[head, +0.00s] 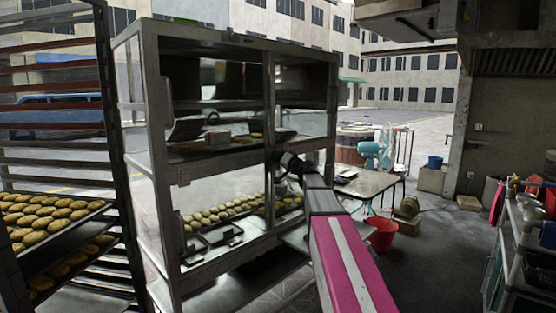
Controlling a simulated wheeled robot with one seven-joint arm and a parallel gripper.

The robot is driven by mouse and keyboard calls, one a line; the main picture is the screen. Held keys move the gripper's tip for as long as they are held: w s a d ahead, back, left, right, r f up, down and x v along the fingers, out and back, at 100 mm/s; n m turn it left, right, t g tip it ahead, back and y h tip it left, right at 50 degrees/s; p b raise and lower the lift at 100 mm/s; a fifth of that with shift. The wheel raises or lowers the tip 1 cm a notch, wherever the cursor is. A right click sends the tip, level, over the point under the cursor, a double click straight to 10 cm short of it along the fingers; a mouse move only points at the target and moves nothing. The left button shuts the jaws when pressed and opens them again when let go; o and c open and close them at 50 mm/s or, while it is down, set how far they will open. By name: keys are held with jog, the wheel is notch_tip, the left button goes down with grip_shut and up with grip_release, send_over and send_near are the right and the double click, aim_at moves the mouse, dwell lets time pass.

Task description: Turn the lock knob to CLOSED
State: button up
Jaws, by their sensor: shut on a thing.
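A metal-framed glass cabinet (154,110) stands left of centre, with a middle upright between its panes. My pink and white arm reaches from the bottom right to that upright. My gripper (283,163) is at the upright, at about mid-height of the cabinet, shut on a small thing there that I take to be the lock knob. The knob is hidden behind my gripper and wrist, so its angle and any CLOSED mark cannot be read. The fingers show only small and dark.
A rack (123,190) with trays of buns stands close at the left. Behind my arm are a table (368,184), a blue fan (368,150) and a red bucket (382,236). A shelf unit (505,265) stands at the right. Floor between is clear.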

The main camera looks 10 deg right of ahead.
jog(key=shift+n, duration=0.7)
jog(key=shift+y, duration=0.3)
jog(key=o, duration=0.9)
jog(key=v, duration=1)
jog(key=shift+s+d, duration=0.25)
jog(key=shift+s, duration=0.1)
